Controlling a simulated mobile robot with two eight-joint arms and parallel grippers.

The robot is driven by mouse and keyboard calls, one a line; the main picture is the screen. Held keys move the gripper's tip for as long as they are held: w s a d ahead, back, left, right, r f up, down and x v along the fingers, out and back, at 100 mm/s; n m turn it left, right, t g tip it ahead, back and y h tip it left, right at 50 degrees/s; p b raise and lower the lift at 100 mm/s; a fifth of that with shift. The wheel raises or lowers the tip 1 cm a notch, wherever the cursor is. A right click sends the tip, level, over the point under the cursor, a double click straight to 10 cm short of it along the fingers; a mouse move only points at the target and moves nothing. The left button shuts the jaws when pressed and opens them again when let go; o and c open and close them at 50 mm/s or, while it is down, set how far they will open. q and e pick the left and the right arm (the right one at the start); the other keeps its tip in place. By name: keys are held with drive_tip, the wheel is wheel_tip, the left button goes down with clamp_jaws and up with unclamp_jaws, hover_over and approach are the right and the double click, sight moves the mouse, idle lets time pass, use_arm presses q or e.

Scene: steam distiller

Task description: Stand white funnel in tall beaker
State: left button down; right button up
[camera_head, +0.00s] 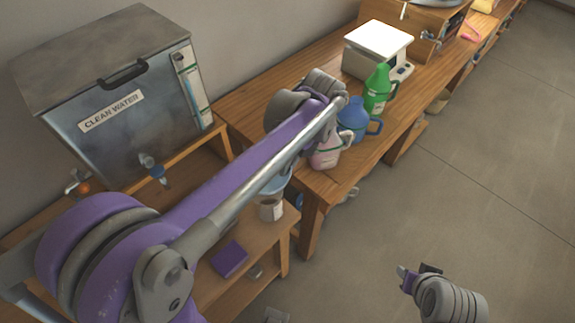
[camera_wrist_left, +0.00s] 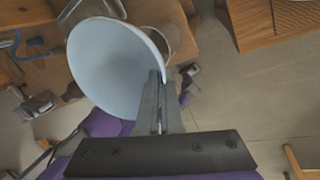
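The white funnel (camera_wrist_left: 115,65) fills the middle left of the left wrist view, its wide round mouth facing the camera. My left gripper (camera_wrist_left: 158,88) has its two fingers close together at the funnel's lower right rim and appears shut on it. In the head view only a pale strip of the funnel (camera_head: 277,181) shows beneath my left arm. It lies over a clear beaker with a brown label (camera_head: 270,209) on the low bench. The left fingers are hidden there. I cannot tell whether the funnel's stem is inside the beaker. Part of my right arm shows at lower right; its fingers are unclear.
A metal clean water tank (camera_head: 115,105) with a tap (camera_head: 152,170) stands at left. A purple block (camera_head: 230,259) lies low. The right floor is mostly clear.

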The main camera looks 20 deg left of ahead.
use_arm(q)
drive_tip(key=shift+f+b, duration=1.75)
drive_tip(key=shift+f, duration=1.05)
idle(0.6)
drive_tip(key=c, duration=1)
unclamp_jaws()
drive_tip(key=shift+r, duration=0.1)
drive_tip(key=shift+r+p, duration=2.05)
drive_tip(key=shift+r, duration=1.45)
drive_tip(key=shift+f, duration=0.1)
